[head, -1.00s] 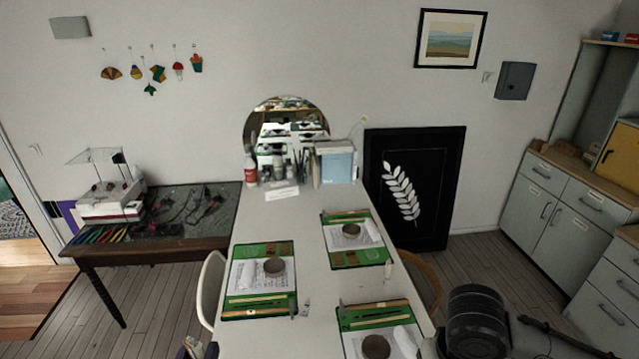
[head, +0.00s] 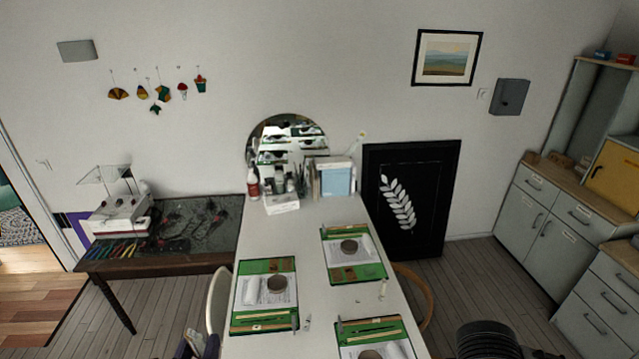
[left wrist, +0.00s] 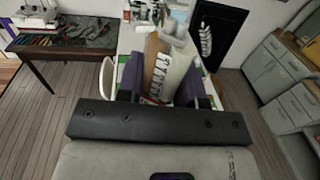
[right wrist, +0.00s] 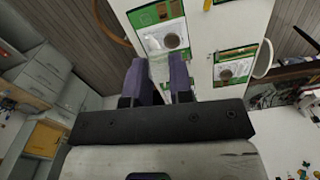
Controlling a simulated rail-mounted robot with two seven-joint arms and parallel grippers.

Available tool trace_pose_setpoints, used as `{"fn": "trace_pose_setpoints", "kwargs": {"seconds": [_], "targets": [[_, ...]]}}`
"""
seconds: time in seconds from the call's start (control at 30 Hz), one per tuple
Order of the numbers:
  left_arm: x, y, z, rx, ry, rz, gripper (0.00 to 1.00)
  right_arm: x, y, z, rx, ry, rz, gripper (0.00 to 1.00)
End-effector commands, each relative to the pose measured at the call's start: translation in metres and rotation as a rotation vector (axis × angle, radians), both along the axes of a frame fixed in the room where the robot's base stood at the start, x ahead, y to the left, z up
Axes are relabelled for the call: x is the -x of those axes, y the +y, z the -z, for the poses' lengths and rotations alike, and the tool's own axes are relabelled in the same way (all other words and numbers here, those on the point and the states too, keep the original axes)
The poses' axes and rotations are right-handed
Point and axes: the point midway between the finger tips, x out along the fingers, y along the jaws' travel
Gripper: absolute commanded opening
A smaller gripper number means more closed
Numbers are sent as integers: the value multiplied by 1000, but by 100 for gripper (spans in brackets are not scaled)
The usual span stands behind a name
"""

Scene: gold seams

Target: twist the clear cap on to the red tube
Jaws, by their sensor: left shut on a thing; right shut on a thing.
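My left gripper (left wrist: 160,92) is shut on a labelled tube, which I take for the red tube (left wrist: 156,68). It is brown and white with a little red near the jaws, and points away from me. A pale translucent piece shows at its far end. The left gripper is also at the bottom edge of the head view (head: 198,346). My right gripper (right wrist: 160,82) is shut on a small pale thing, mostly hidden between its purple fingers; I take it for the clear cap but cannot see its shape. The right gripper is outside the head view.
The long white table (head: 325,300) carries several green mats (head: 265,318) with round brown pieces. Bottles and boxes stand at its far end by a round mirror. A white chair (head: 217,300) and a wooden chair (head: 412,300) stand close to its sides.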

Motion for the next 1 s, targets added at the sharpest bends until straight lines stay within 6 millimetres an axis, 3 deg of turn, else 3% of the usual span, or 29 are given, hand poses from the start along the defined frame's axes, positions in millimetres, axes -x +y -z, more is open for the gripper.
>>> {"fn": "trace_pose_setpoints", "kwargs": {"seconds": [0.67,1.0], "targets": [[0,-6,4,-2,0,27,0,0,0,0,0,0,0,0],[4,-64,49,-4,3,307,0,0,0,0,0,0,0,0]]}}
